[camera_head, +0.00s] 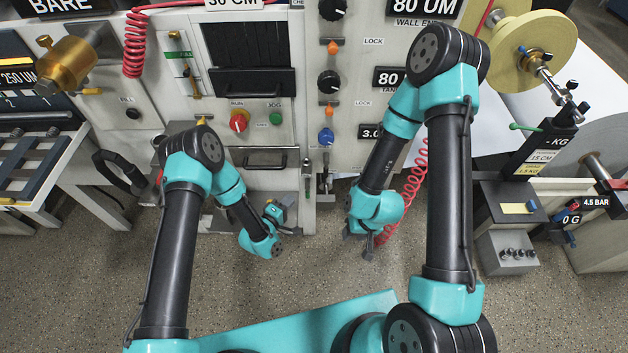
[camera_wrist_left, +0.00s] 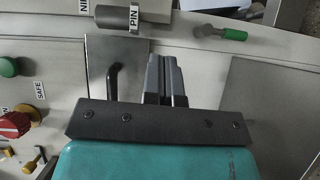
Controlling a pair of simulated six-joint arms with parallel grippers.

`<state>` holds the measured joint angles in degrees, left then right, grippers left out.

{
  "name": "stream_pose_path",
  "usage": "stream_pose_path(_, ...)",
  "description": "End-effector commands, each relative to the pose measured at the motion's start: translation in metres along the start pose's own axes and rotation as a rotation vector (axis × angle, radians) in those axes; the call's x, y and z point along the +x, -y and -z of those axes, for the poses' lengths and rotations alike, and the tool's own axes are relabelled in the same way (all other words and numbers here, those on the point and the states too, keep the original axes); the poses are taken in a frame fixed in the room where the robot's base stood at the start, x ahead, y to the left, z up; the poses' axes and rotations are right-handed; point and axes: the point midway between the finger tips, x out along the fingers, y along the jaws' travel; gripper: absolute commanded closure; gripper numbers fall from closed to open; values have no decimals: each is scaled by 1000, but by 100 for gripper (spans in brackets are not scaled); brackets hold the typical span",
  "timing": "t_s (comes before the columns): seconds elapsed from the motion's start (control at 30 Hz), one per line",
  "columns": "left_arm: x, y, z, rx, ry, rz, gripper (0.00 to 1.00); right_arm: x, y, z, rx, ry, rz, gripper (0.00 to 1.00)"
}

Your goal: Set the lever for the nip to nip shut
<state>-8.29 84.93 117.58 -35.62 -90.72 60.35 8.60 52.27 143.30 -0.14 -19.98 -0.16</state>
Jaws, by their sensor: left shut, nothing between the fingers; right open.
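My left gripper (camera_head: 288,203) is low in front of the machine's front panel, below the drawer handle. In the left wrist view its two grey fingers (camera_wrist_left: 166,78) are together with nothing between them. A dark grey cylinder (camera_wrist_left: 115,18) with a tag reading PIN lies beyond the fingertips, beside a cut-off label starting NI (camera_wrist_left: 84,6). A green-handled lever (camera_wrist_left: 232,34) is farther right. The fingers look apart from both; I cannot tell which is the nip lever or its setting. My right gripper (camera_head: 358,250) is open and empty above the floor.
A black drawer handle (camera_wrist_left: 113,80) is close left of the left fingers. A red knob (camera_head: 239,121) and green button (camera_head: 275,118) are on the panel above. A coiled red hose (camera_head: 405,190) hangs beside my right gripper. The floor between the arms is clear.

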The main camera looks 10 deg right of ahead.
Motion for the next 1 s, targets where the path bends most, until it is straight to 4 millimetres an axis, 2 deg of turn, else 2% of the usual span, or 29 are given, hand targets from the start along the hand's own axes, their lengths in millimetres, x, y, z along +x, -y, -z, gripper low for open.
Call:
stream_pose_path(0.13,5,-1,-7,-39,3,-45,100,0,0,0,0,0,0,57)
stream_pose_path(0.57,8,-2,-7,-40,3,-48,100,0,0,0,0,0,0,57)
stream_pose_path(0.77,26,-2,-7,-38,3,-49,100,0,0,0,0,0,0,57)
stream_pose_path(1.0,64,-5,-7,-38,4,-49,100,0,0,0,0,0,0,57)
